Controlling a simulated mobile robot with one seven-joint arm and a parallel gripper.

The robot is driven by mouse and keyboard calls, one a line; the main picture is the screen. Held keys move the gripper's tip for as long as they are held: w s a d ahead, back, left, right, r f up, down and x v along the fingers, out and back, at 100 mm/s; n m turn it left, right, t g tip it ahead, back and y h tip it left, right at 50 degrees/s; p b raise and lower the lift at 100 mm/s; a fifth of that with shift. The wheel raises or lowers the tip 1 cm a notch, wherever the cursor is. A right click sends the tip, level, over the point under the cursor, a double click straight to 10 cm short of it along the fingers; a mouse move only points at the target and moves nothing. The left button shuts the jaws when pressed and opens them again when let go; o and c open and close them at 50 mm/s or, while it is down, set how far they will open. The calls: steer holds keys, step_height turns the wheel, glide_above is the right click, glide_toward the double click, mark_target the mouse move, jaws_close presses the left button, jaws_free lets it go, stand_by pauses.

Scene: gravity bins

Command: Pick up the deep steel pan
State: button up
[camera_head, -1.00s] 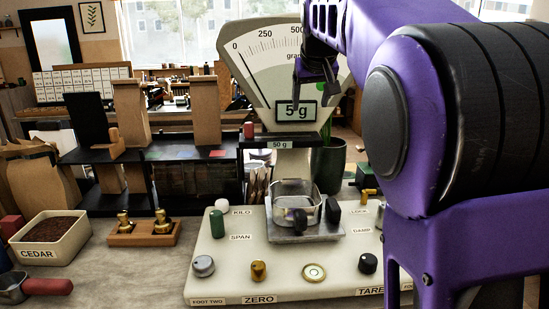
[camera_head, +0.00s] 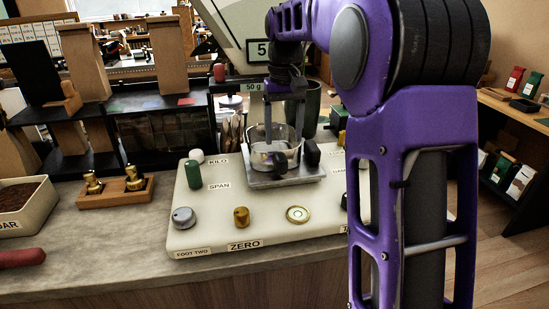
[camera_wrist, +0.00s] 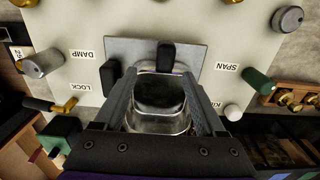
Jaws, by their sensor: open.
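The deep steel pan (camera_head: 260,156) is a shiny, rounded metal vessel sitting upright on the grey plate (camera_head: 296,179) of the weighing scale. It also shows in the wrist view (camera_wrist: 158,121), with a dark inside. My gripper (camera_head: 284,136) is open and points down at the pan. In the wrist view my gripper (camera_wrist: 158,76) has one finger on each side of the pan, which lies between them. I cannot tell whether the fingers touch its walls. Dark knobs on the plate stand close to the pan and hide part of its front in the head view.
The cream scale base (camera_head: 215,235) carries several knobs, including a green one (camera_head: 193,174) and a brass one (camera_head: 241,217). A dark green canister (camera_head: 308,108) stands behind the pan. A black rack (camera_head: 160,125) and a wooden weight block (camera_head: 125,190) are at left.

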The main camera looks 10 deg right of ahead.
mark_target(280, 154)
step_height(280, 154, down, 3)
steer(key=shift+r, duration=0.15)
steer(key=f, duration=0.1)
steer(key=f+b, duration=0.1)
steer(key=f, duration=0.3)
steer(key=shift+s+a+f, duration=0.1)
steer(key=shift+a, duration=0.3)
jaws_close()
stand_by(1.0)
